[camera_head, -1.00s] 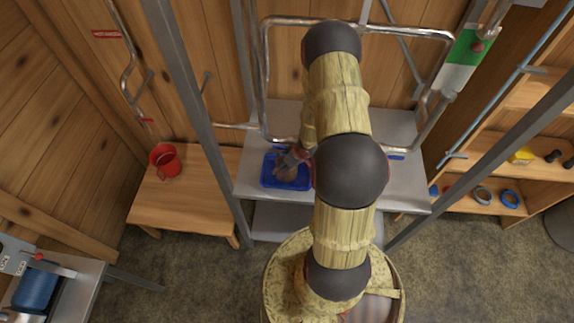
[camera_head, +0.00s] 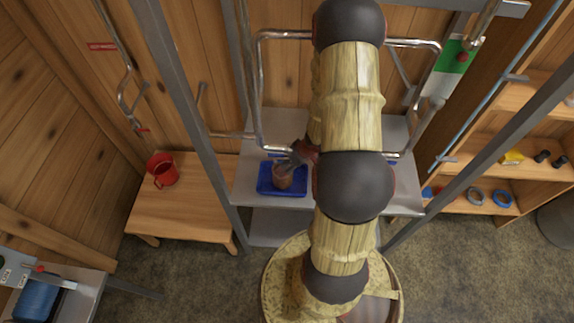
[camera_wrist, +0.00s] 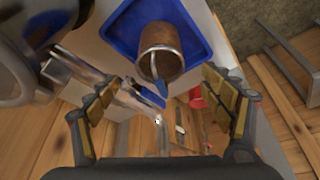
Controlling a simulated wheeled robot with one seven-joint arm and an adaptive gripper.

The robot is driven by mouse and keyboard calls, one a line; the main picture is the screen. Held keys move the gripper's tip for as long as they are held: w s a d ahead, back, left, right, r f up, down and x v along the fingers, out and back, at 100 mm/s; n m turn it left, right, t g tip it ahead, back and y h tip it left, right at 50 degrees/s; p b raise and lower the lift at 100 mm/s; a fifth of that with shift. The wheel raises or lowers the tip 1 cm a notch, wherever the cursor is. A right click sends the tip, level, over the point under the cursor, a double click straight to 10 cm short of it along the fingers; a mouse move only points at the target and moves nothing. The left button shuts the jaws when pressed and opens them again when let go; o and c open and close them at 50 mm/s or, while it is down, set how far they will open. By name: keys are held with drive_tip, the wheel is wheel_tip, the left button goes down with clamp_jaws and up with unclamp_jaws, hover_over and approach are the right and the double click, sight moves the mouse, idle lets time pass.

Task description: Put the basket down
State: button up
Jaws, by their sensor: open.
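The basket (camera_head: 283,177) is a brown, cylindrical container with a metal handle. It stands in a blue tray (camera_head: 263,188) on the grey metal shelf, in the middle of the head view. In the wrist view the basket (camera_wrist: 162,64) sits inside the blue tray (camera_wrist: 121,38), with its handle looped over the near side. In the head view my gripper (camera_head: 301,156) is just beyond and right of the basket, partly hidden by my arm.
Metal posts and a bent pipe frame (camera_head: 262,85) surround the shelf. A wooden rack (camera_head: 535,187) with small items is at the right. The shelf's right part is mostly behind my arm.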

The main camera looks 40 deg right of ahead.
drive_tip(key=w+a+r+m+h, duration=0.1)
drive_tip(key=w+a+r+h, duration=0.1)
drive_tip(key=r, duration=1.1)
drive_tip(key=w+a+r+h, duration=0.1)
drive_tip(key=w+r+h, duration=0.15)
drive_tip(key=r, duration=0.95)
drive_tip(key=s+a+r+y, duration=0.1)
drive_tip(key=s+a+r, duration=0.4)
drive_tip(key=a, duration=0.3)
drive_tip(key=s+a+r+y, duration=0.2)
drive_tip(key=s+a+r, duration=0.3)
drive_tip(key=a+r, duration=0.1)
drive_tip(key=s+a+r+t+y, duration=0.1)
drive_tip(key=s+a+r, duration=0.4)
drive_tip(key=a, duration=0.4)
drive_tip(key=shift+s+a+r, duration=0.15)
drive_tip(key=shift+a, duration=0.2)
wheel_tip(320, 180, down, 25)
drive_tip(key=b, duration=2.5)
drive_tip(key=shift+r, duration=0.1)
drive_tip(key=shift+c, duration=0.8)
